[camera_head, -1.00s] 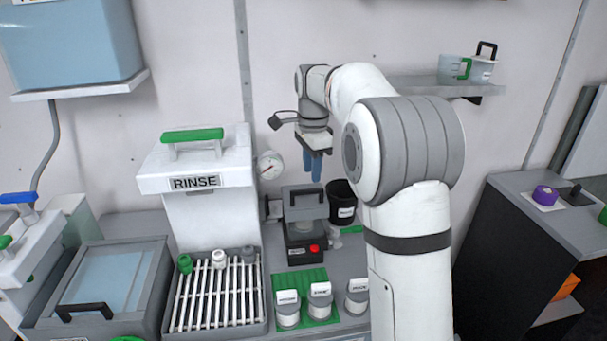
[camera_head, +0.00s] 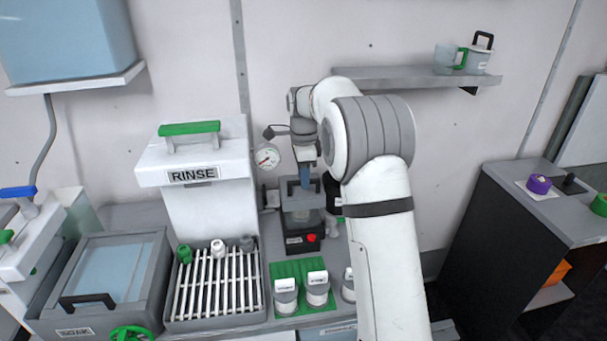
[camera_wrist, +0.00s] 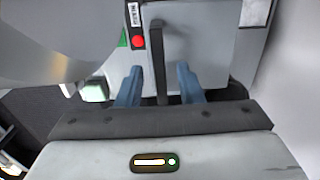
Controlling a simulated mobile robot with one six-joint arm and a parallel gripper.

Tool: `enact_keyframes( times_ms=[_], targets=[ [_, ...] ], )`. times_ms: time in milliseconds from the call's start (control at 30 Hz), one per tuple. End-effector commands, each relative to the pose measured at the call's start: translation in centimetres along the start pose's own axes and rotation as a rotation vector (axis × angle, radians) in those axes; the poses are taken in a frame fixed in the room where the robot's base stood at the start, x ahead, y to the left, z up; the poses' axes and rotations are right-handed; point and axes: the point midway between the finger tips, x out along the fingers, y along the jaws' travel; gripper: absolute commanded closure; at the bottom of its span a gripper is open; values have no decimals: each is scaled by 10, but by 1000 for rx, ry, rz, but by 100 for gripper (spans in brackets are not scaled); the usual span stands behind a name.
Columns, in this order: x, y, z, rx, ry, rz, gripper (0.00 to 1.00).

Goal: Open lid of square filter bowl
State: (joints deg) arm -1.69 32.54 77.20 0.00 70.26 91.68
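The square filter bowl (camera_head: 302,228) is a small dark box with a red button on its front, standing on the counter beside the rinse station. Its grey lid (camera_wrist: 200,60) lies flat on top and appears shut. A dark bar handle (camera_wrist: 158,60) stands up from the lid. My gripper (camera_wrist: 160,80) is open, with one blue finger on each side of the handle and a visible gap to it on both sides. In the head view, my gripper (camera_head: 305,180) is low over the lid, and its fingers hide part of the handle.
A pressure gauge (camera_head: 267,157) is on the wall behind. The white rinse station (camera_head: 195,155) and a slatted rack (camera_head: 217,290) are to the left. Labelled jars (camera_head: 317,288) stand on a green mat in front. A dark container (camera_head: 333,195) is close on the right.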

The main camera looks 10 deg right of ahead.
Motion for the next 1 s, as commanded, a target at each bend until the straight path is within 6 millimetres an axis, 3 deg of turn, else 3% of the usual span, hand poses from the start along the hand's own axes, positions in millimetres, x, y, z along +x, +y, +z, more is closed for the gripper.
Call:
enact_keyframes(
  times_ms=[200, 600, 1000],
  targets=[
    [0, 0, 0, 0, 0, 0, 67],
    [0, 0, 0, 0, 0, 0, 100],
    [0, 0, 0, 0, 0, 0, 100]
  ],
)
